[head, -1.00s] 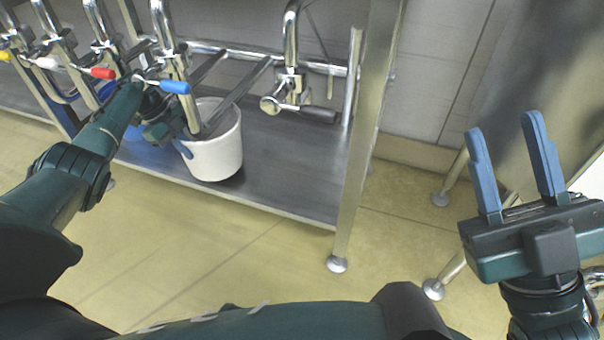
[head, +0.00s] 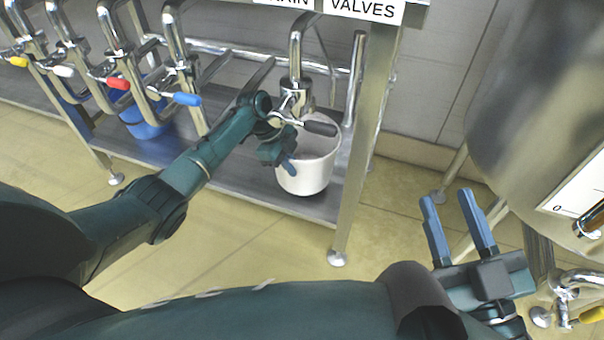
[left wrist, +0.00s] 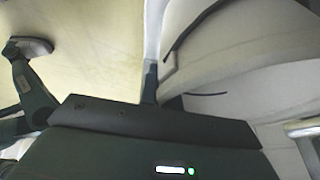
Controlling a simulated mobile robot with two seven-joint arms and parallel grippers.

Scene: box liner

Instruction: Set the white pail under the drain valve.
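The white pail (head: 308,176) is upright at the right end of the steel lower shelf, below the chrome drain valve (head: 293,98) with the black handle. The valve hides part of its far rim. I cannot tell whether its bottom touches the shelf. My left gripper (head: 288,162) is at the pail's near left rim and looks shut on its wall. In the left wrist view the pail (left wrist: 240,60) fills the right side, with one blue finger against its outside; the other finger is mostly hidden. My right gripper (head: 459,222) is open and empty at the lower right.
Taps with yellow, white, red and blue (head: 187,99) handles stand to the left. A blue bucket (head: 145,122) is on the shelf below them. A steel table leg (head: 358,150) stands just right of the pail. A large steel vessel (head: 530,90) is at the right.

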